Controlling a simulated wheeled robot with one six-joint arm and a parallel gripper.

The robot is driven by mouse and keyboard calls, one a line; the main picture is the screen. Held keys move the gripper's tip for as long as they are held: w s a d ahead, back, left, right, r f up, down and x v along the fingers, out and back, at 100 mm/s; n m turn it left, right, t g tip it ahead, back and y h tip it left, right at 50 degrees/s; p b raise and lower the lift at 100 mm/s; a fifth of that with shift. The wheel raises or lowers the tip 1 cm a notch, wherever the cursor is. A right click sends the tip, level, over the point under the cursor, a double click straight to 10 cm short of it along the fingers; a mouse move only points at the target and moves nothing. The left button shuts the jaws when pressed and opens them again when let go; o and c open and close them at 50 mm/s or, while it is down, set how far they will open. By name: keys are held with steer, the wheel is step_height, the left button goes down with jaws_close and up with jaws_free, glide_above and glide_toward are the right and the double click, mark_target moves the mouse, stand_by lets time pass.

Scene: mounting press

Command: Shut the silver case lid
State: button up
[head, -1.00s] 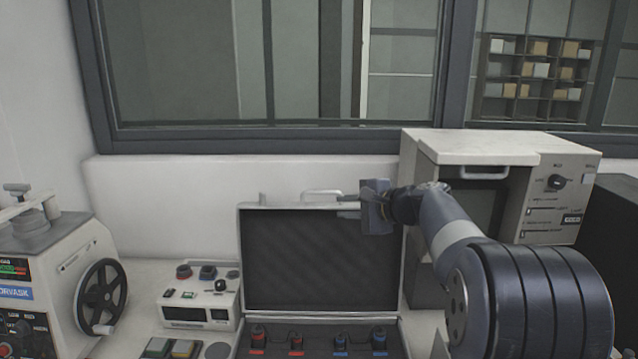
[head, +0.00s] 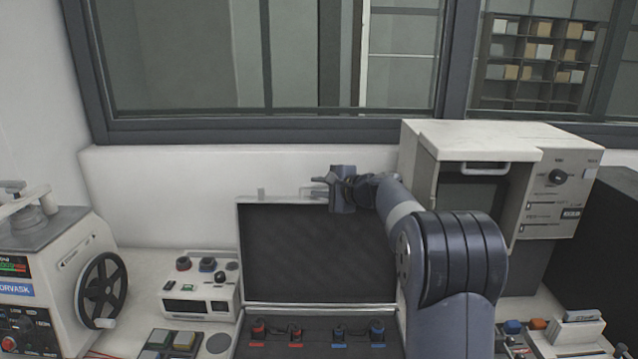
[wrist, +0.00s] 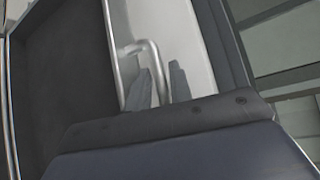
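The silver case (head: 238,262) stands open, its lid (head: 290,245) upright with the dark lining facing me. The lid's metal handle (head: 303,189) rises at its top edge, partly hidden by my gripper (head: 318,181). My gripper is at the lid's top edge, fingers pointing left. In the wrist view the handle (wrist: 153,52) is a bent metal bar beside and apparently between my two fingertips (wrist: 160,72). The fingers are apart, and I cannot tell whether they touch the bar. The lid's dark inside (wrist: 55,80) fills the left of the wrist view.
Red and blue connectors (head: 295,336) sit in the case base. A control box (head: 200,295) and a handwheel machine (head: 45,290) stand left. A cream cabinet (head: 480,140) stands right, behind my arm. A wall and window are close behind the lid.

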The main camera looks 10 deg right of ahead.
steer(key=shift+w+a, duration=0.15)
steer(key=shift+w, duration=0.05)
steer(key=shift+f, duration=0.1)
jaws_close()
